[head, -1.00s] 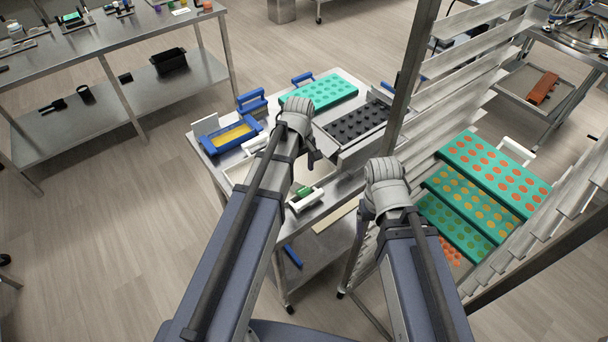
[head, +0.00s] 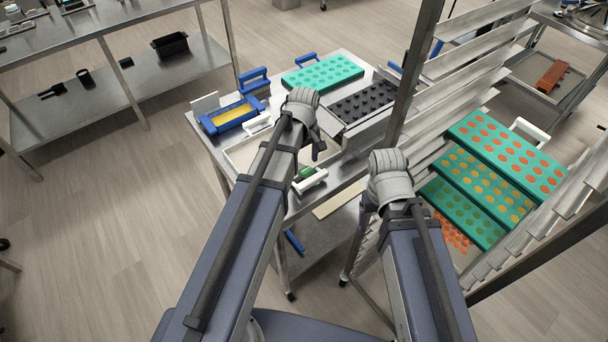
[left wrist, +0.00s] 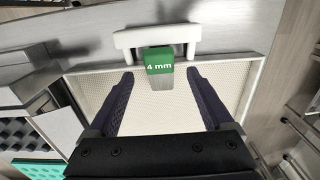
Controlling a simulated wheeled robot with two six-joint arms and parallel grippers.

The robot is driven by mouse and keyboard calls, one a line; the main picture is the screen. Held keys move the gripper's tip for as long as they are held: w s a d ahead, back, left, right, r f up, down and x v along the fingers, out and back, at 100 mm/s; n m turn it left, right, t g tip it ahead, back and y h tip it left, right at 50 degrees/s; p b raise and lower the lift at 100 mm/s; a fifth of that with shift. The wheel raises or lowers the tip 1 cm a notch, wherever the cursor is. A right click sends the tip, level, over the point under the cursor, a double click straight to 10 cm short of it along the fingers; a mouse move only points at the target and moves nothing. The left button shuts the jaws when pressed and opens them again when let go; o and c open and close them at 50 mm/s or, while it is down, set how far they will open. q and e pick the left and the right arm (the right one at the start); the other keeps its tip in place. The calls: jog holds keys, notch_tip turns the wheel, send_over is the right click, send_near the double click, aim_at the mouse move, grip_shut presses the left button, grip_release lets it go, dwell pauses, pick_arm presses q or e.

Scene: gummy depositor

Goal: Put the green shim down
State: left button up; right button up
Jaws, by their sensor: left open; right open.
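The green shim (left wrist: 159,61), marked "4 mm", shows in the left wrist view with a grey metal part towards me. It sits against a white bracket-like piece (left wrist: 158,38) at the edge of a pale tray (left wrist: 229,84). In the head view the shim (head: 306,172) is a small green patch beside my left gripper (head: 317,153). My left gripper (left wrist: 160,80) is open, one finger on either side of the shim's near end, with gaps between. My right gripper (head: 369,205) is away from the shim, its fingers largely hidden by its wrist.
The steel cart also holds a blue frame with a yellow insert (head: 232,114), a teal mould (head: 322,73) and a dark studded plate (head: 362,101). A rack with teal trays (head: 505,153) stands close right of my right arm.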

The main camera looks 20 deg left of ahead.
aim_at(301, 169)
pick_arm(q)
notch_tip(301, 169, down, 3)
jog(key=shift+r+b, duration=0.2)
jog(key=shift+b, duration=0.6)
pick_arm(e)
notch_tip(301, 169, down, 2)
jog(key=shift+f, duration=0.2)
pick_arm(q)
jog(key=shift+r, duration=0.1)
grip_shut()
